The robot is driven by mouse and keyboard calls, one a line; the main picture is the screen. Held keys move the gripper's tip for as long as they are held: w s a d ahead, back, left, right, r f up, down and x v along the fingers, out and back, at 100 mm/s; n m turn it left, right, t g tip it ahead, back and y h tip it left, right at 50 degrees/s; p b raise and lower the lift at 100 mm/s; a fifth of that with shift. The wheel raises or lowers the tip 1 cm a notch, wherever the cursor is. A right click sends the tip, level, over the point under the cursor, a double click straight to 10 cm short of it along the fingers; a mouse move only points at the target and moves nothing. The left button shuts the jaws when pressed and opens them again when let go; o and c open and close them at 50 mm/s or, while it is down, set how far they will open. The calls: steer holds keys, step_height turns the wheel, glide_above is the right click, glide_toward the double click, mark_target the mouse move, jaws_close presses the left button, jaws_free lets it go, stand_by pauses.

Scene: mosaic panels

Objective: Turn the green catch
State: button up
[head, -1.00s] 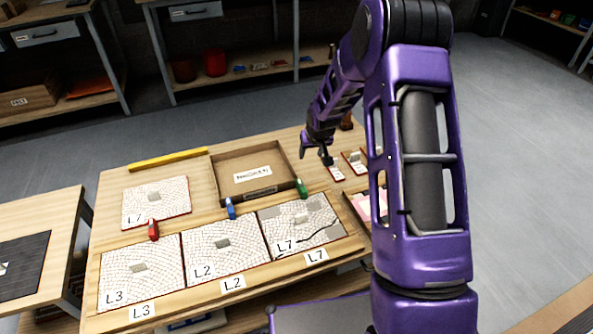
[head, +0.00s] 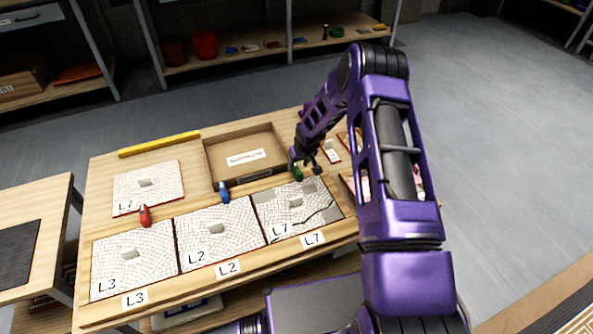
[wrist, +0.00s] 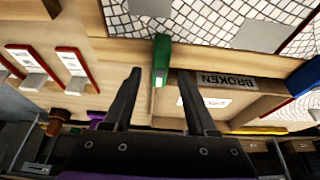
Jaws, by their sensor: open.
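The green catch (head: 297,174) sits at the upper edge of the right-hand L7 panel (head: 318,212), which has a dark crack line and grey patches. My gripper (head: 305,166) is at the catch in the head view, with a finger on either side. In the wrist view the green catch (wrist: 162,58) shows between the tips of my open gripper (wrist: 163,74), with a gap to each finger. I cannot tell how deep the catch is between the fingers.
A blue catch (head: 224,192) and a red catch (head: 145,216) stand to the left, by the L2 panel (head: 230,245) and L3 panel (head: 120,275). An open wooden box labelled BROKEN (wrist: 240,98) lies just behind the green catch. A yellow bar (head: 158,144) lies at the back left.

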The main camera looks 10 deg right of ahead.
mark_target(297, 168)
steer(key=shift+x, duration=2.05)
steer(key=shift+c, duration=0.3)
jaws_close()
